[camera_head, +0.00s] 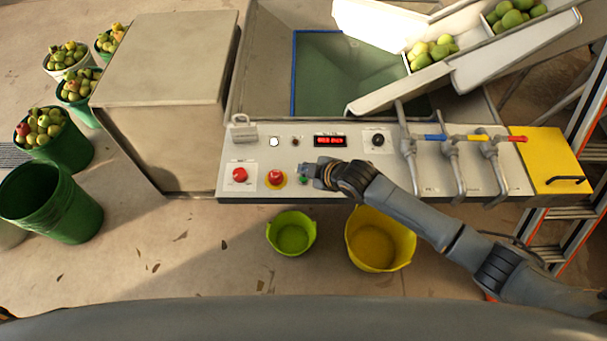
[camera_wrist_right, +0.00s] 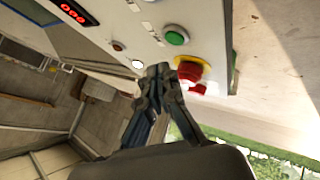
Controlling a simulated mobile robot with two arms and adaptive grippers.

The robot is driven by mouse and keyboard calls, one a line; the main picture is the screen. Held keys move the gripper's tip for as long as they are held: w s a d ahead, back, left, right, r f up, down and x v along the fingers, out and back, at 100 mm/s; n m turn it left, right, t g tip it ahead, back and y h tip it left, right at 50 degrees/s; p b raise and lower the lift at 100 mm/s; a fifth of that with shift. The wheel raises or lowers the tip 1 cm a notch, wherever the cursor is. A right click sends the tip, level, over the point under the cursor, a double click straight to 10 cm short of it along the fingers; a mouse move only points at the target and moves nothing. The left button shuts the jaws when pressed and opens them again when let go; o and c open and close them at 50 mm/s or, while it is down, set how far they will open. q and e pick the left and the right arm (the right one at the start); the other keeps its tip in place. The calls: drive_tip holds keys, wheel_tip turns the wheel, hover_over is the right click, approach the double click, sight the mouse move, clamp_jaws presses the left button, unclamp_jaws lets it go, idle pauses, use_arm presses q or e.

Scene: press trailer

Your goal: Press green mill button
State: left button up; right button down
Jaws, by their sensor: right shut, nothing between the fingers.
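The control panel (camera_head: 345,187) carries a small green button (camera_head: 303,181) at its lower edge, just right of a red mushroom button on a yellow base (camera_head: 276,178). My right gripper (camera_head: 304,169) reaches in from the right and hovers over the panel, its tip just above the green button in the picture. The right wrist view shows the green button (camera_wrist_right: 175,37) uncovered, beyond the shut, empty fingertips (camera_wrist_right: 168,68). The yellow-based red button (camera_wrist_right: 190,72) appears right beside the fingertips there; I cannot tell the gap. My left gripper is not in view.
Another red button (camera_head: 239,175) sits at the panel's left. A red display (camera_head: 330,141), a black knob (camera_head: 377,140) and several valve levers (camera_head: 452,160) share the panel. A green bucket (camera_head: 292,233) and a yellow bucket (camera_head: 379,240) stand below its front edge.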

sight(306, 181)
wheel_tip(306, 181, up, 4)
drive_tip(key=p, duration=0.2)
drive_tip(key=shift+f+p, duration=0.25)
drive_tip(key=shift+p, duration=0.05)
drive_tip(key=shift+f, duration=0.1)
idle(0.4)
